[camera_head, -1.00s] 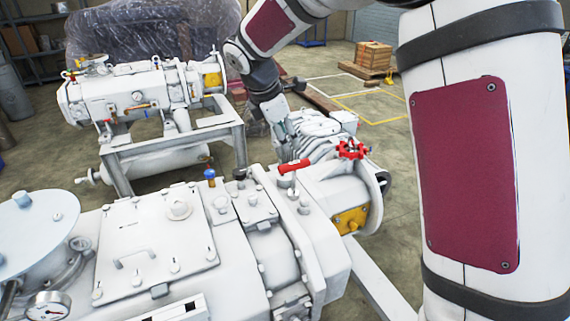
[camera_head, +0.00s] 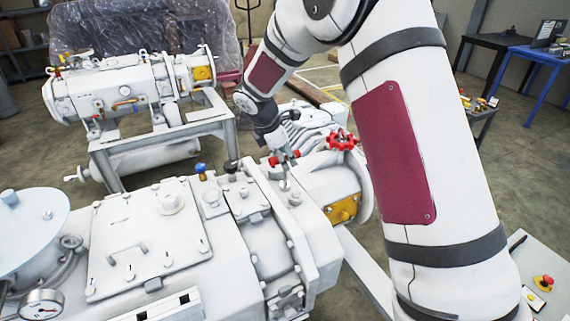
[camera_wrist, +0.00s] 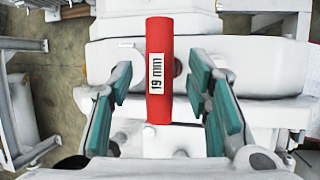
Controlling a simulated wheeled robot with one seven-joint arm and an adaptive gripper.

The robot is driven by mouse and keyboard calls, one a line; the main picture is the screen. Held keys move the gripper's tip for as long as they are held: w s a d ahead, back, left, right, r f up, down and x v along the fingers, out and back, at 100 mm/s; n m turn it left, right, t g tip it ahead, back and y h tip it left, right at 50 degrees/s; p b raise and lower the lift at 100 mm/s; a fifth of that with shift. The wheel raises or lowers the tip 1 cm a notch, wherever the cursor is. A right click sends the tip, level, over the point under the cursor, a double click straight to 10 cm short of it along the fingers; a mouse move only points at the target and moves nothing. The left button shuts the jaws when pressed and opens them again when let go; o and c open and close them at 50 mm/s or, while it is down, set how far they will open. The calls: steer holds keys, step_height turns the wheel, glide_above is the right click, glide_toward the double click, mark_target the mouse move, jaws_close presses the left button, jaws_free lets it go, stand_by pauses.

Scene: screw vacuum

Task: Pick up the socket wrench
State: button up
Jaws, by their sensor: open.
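The socket wrench (camera_wrist: 160,50) has a red handle with a white "19 mm" label. In the head view its red handle (camera_head: 273,161) shows on both sides of my fingers, on top of the white pump machine (camera_head: 130,240), with a metal shaft below it. My gripper (camera_wrist: 160,85) is open, with one teal-padded finger on each side of the handle. Gaps show between the pads and the handle in the wrist view. In the head view my gripper (camera_head: 284,155) is at the wrench and hides the handle's middle.
A red valve wheel (camera_head: 342,140) stands just right of the wrench. A blue-capped fitting (camera_head: 200,170) and a dark-capped one stick up to the left. A second pump on a frame (camera_head: 130,95) stands behind. Tables (camera_head: 530,60) are at the right.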

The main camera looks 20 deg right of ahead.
steer(key=shift+x, duration=1.05)
jaws_close()
steer(key=shift+r, duration=0.1)
step_height(320, 180, up, 10)
steer(key=shift+f, duration=0.1)
